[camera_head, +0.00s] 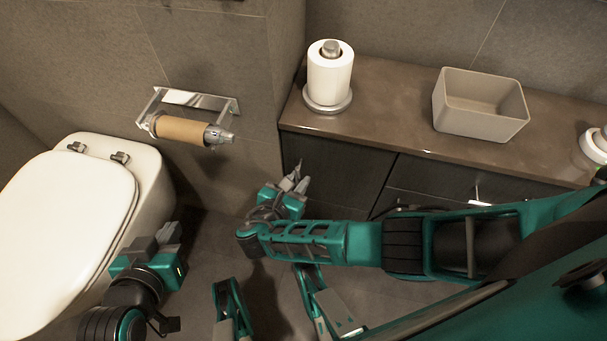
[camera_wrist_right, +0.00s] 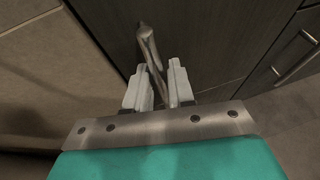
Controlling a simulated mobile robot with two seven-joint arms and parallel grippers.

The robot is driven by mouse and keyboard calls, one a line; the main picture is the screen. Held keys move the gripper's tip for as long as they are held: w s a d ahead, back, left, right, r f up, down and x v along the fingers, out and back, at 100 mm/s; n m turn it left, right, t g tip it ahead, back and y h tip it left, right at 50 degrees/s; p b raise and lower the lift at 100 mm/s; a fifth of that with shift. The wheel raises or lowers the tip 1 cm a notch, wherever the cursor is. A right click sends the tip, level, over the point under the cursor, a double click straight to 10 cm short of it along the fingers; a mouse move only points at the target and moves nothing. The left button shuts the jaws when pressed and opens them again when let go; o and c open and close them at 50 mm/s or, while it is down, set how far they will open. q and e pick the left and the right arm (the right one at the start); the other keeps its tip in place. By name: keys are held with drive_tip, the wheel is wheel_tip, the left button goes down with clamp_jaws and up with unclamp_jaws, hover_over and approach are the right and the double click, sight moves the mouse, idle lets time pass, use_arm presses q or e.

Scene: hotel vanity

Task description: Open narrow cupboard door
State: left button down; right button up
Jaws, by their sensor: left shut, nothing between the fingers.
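The narrow cupboard door (camera_head: 335,172) is the dark panel at the left end of the vanity. It looks closed. My right gripper (camera_head: 296,184) is in front of its left part. In the right wrist view, the door (camera_wrist_right: 210,40) has a metal bar handle (camera_wrist_right: 148,48). The handle runs down between the two fingers of my right gripper (camera_wrist_right: 160,82), which stand apart with a gap beside the bar. The handle's lower end is partly hidden by the gripper. My left gripper (camera_head: 168,240) is shut and empty, beside the toilet and away from the door.
A toilet (camera_head: 75,210) stands at the left. A paper holder with a bare cardboard roll (camera_head: 180,130) is on the wall. The counter (camera_head: 385,100) carries a paper roll on a stand (camera_head: 330,80) and a beige bin (camera_head: 480,115). Drawers (camera_head: 440,178) lie right of the door.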

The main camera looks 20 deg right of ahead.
drive_tip(key=shift+w+d+f, duration=0.15)
drive_tip(key=shift+w+d, duration=0.05)
drive_tip(key=shift+c, duration=0.2)
clamp_jaws()
idle(0.4)
